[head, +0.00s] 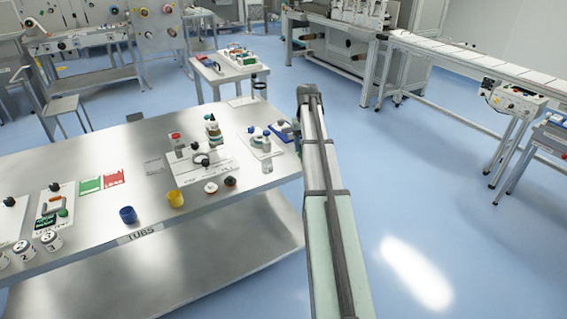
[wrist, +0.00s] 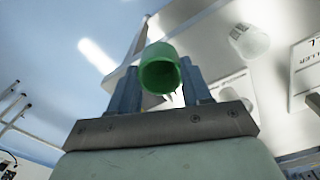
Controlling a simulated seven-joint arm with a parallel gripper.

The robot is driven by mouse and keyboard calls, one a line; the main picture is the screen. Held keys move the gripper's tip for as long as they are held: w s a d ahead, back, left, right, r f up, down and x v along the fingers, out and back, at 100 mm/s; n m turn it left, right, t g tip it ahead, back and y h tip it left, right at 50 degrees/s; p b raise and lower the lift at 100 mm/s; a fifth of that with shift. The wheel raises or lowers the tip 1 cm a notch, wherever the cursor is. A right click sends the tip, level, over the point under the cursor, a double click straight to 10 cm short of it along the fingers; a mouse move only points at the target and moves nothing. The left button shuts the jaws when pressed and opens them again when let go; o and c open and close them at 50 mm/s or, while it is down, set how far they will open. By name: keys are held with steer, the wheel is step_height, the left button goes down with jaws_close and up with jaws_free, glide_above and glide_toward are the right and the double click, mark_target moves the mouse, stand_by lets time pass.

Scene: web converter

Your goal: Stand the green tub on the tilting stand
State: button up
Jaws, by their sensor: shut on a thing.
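In the wrist view my gripper (wrist: 160,88) is shut on the green tub (wrist: 160,70), which sits between its two blue-grey fingers with its round open end facing the camera. The tub is clear of the table in that view. In the head view my arm hides the gripper, and I cannot make out the green tub. A white plate with a round fixture and a black knob (head: 200,160) stands on the steel table; I cannot tell for sure whether this is the tilting stand.
The steel table (head: 95,150) carries a blue tub (head: 128,215) and a yellow tub (head: 175,198) near its front edge. Numbered white pots (head: 50,241) stand at the left. A clear bottle (head: 267,165) stands near the right end. A translucent vessel (wrist: 248,40) shows in the wrist view.

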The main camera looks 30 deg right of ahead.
steer(key=w+d+r+n, duration=0.2)
steer(key=w+d+n, duration=0.6)
steer(key=n, duration=0.8)
steer(key=shift+w+d+r+n, duration=0.2)
steer(key=shift+w+n, duration=0.1)
steer(key=shift+w, duration=0.35)
steer(key=shift+f, duration=0.1)
steer(key=shift+f, duration=3.7)
steer(key=o, duration=1.4)
steer(key=shift+c, duration=0.2)
